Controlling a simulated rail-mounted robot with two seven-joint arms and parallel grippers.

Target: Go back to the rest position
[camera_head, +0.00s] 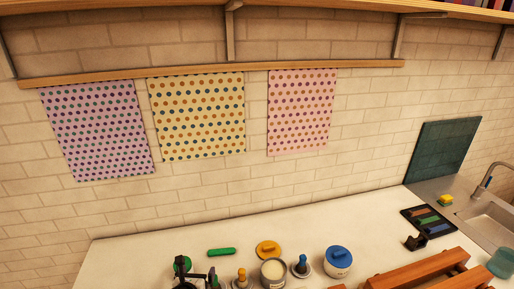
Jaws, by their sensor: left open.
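My left gripper (198,277) shows as a dark shape at the bottom edge of the head view, left of centre. It is open, over the left part of the white counter (130,260), with small items close around it. I see nothing held in it, though its lower part is cut off by the frame. My right gripper is not in view. Three dotted sheets hang from a wooden rail (215,75) on the wall: a purple one (97,130), a yellow one (198,115) and a pink one (301,112).
A wooden rack (420,272), black tray (428,221) and sink (490,217) stand right. The counter's back is mostly clear.

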